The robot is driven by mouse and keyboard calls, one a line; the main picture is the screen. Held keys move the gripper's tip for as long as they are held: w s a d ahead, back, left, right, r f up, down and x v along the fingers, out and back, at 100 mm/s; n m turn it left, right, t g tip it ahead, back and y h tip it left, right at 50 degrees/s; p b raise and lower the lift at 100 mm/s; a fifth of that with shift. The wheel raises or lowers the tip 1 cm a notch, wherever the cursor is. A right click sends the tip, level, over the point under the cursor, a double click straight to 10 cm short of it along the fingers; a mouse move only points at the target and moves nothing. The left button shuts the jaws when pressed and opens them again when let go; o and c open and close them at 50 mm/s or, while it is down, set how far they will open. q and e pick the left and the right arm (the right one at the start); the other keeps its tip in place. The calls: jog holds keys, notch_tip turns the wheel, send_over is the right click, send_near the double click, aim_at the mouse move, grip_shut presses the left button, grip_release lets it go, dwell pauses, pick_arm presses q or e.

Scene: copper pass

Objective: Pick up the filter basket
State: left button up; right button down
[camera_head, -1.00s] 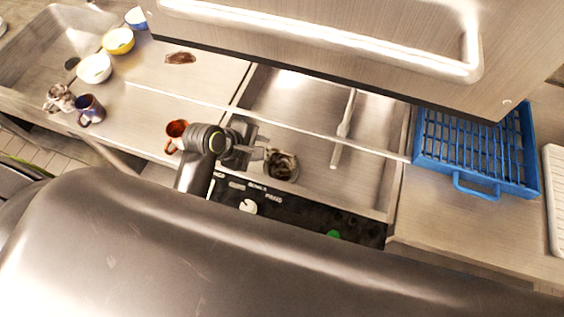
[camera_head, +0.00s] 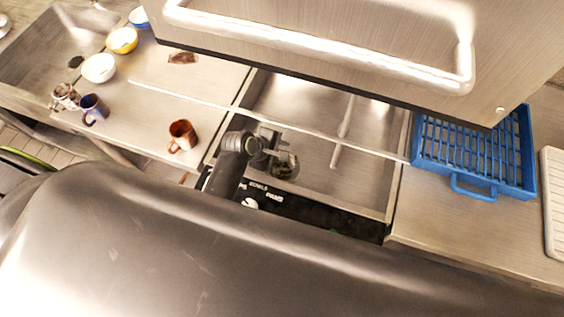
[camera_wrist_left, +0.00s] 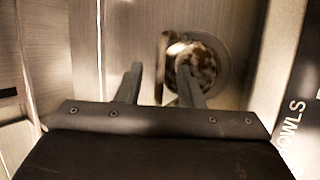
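The filter basket (camera_head: 285,168), a small round metal cup with mottled dark brown contents, is in the steel sink basin near its front left. In the left wrist view the filter basket (camera_wrist_left: 205,62) has a flat upright tab (camera_wrist_left: 161,68) on its left side. My left gripper (camera_head: 274,156) is right at the basket and partly covers it in the head view. In the left wrist view the gripper (camera_wrist_left: 160,85) is open, with the tab appearing between its fingers and the right finger overlapping the cup. Contact cannot be told. My right gripper is not in view.
A thin rail (camera_head: 300,130) crosses above the basin. A blue rack (camera_head: 462,185) stands on the right. A brown mug (camera_head: 182,137), a blue mug (camera_head: 93,108) and bowls stand on the left counter. A large handled steel panel (camera_head: 360,35) overhangs the back.

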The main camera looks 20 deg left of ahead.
pick_arm(q)
jog(key=shift+x, duration=1.5)
jog(key=shift+c, duration=0.2)
grip_shut()
